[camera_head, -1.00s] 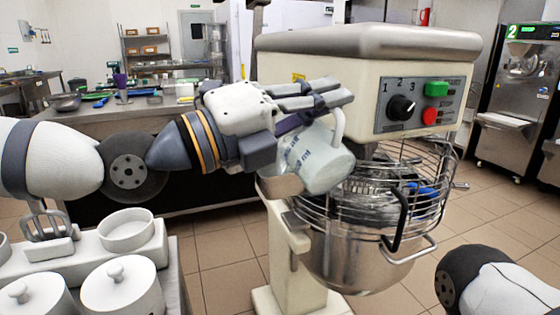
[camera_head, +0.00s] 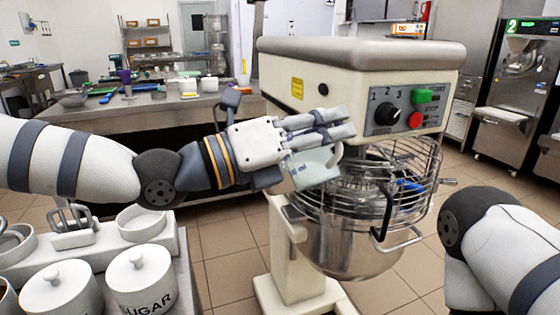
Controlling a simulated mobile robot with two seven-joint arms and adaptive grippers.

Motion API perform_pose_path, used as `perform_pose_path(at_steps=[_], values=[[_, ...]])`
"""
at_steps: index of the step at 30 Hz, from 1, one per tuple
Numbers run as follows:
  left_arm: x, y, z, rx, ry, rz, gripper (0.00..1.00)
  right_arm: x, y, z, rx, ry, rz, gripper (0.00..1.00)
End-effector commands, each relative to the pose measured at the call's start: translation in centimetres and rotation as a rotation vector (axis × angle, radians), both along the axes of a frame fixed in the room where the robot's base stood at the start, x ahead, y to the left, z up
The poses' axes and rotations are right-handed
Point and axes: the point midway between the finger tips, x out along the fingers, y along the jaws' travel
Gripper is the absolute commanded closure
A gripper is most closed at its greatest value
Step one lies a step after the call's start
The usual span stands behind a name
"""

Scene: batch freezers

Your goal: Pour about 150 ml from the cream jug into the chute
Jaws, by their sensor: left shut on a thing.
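My left gripper (camera_head: 322,128) reaches in from the left and is shut on the pale cream jug (camera_head: 312,170). The jug hangs tilted beneath the fingers, beside the mixer's wire guard. Its printed measuring marks show partly; its contents cannot be seen. The metal chute (camera_head: 282,197) at the guard's left side is mostly hidden behind and below the jug, so I cannot tell how the jug's lip lines up with it. No stream of cream is visible. My right arm shows at the lower right, but its gripper is out of view.
The mixer's head (camera_head: 360,75), wire guard (camera_head: 415,165) and steel bowl (camera_head: 350,245) fill the middle. White lidded pots, one a sugar pot (camera_head: 142,280), stand on a stand at lower left. A steel counter (camera_head: 140,112) lies behind; a batch freezer (camera_head: 515,95) stands at right.

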Motion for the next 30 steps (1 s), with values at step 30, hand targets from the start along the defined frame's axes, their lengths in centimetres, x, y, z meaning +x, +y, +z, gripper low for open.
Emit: perform_pose_path(at_steps=[30], values=[[-5.7, -3.3, -11.4, 0.361, -0.636, 0.0, 1.0, 0.2, 0.0, 0.2, 0.0, -0.009, 0.0, 0.6]])
